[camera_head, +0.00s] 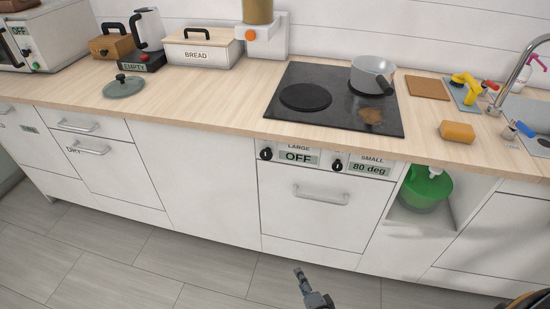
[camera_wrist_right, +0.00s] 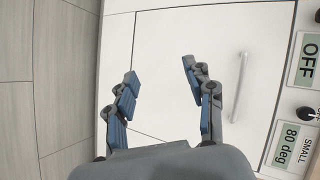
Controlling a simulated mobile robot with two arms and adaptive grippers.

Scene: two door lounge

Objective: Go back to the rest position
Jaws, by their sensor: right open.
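My right gripper (camera_head: 301,273) shows at the bottom of the head view, low in front of the white cabinet fronts and above the grey floor. In the right wrist view the right gripper (camera_wrist_right: 160,70) has its two blue-padded fingers spread apart with nothing between them. Behind the fingers is a white cabinet front with a pale handle (camera_wrist_right: 238,87). My left gripper is in neither view.
A wooden counter (camera_head: 225,108) carries a black hob (camera_head: 330,85) with a grey pot (camera_head: 371,75), a bread box (camera_head: 201,50), a kettle and a loose lid (camera_head: 124,87). An open niche holds a green bucket (camera_head: 425,190). The floor (camera_head: 130,262) before the cabinets is clear.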

